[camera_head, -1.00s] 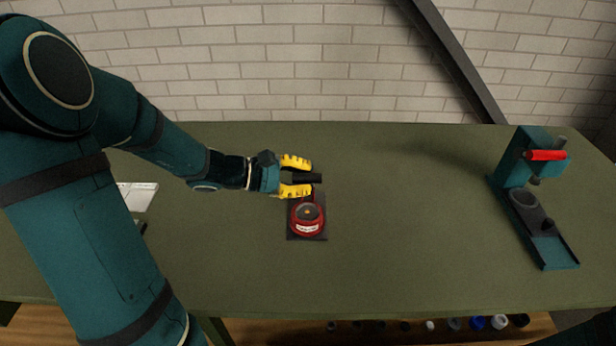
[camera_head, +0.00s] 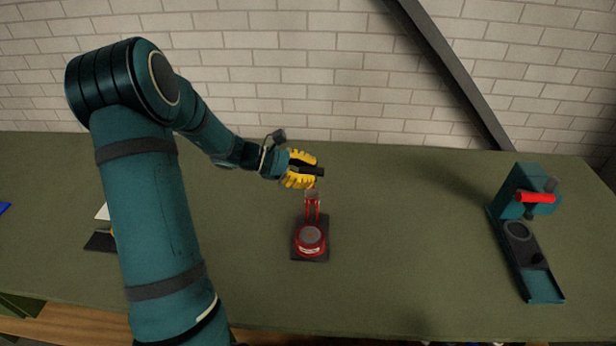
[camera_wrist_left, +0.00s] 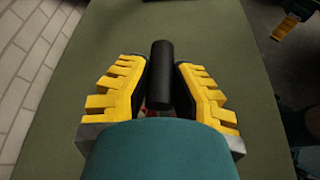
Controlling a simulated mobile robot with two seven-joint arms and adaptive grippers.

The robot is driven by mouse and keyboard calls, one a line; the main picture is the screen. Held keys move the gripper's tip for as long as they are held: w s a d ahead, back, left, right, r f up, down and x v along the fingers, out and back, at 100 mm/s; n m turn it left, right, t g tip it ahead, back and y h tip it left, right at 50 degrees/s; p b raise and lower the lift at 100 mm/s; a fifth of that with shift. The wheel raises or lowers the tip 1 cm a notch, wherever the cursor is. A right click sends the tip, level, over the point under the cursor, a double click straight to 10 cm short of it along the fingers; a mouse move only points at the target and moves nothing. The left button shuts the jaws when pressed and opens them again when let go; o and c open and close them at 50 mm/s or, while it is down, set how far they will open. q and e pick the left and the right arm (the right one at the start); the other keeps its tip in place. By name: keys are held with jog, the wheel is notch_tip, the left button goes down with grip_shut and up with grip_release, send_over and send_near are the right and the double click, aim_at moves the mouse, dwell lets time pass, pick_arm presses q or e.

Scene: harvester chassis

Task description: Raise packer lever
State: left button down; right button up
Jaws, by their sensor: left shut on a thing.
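The packer is a small red round device (camera_head: 310,238) on a dark square base, near the middle of the green table in the head view. Red arms (camera_head: 311,206) rise from its back towards a black handle (camera_head: 311,169). My left gripper (camera_head: 303,170) has yellow fingers shut on this handle, above and behind the red body. In the left wrist view the black cylindrical handle (camera_wrist_left: 161,75) lies between the two yellow fingers (camera_wrist_left: 160,88). A yellow-tipped part at the upper right of that view looks like my right gripper (camera_wrist_left: 286,26); its opening is unclear.
A teal press with a red handle (camera_head: 536,198) stands at the table's right side. A white item (camera_head: 102,212) and a dark item lie at the left, partly behind my left arm. The table (camera_head: 420,240) between the packer and the press is clear. A brick wall stands behind.

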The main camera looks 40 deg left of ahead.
pick_arm(q)
jog(key=shift+w+a+r, duration=0.1)
jog(key=shift+w+a, duration=0.2)
jog(key=shift+w, duration=0.25)
jog(key=c, duration=0.8)
grip_release()
jog(key=shift+w, duration=0.1)
jog(key=v, duration=1.2)
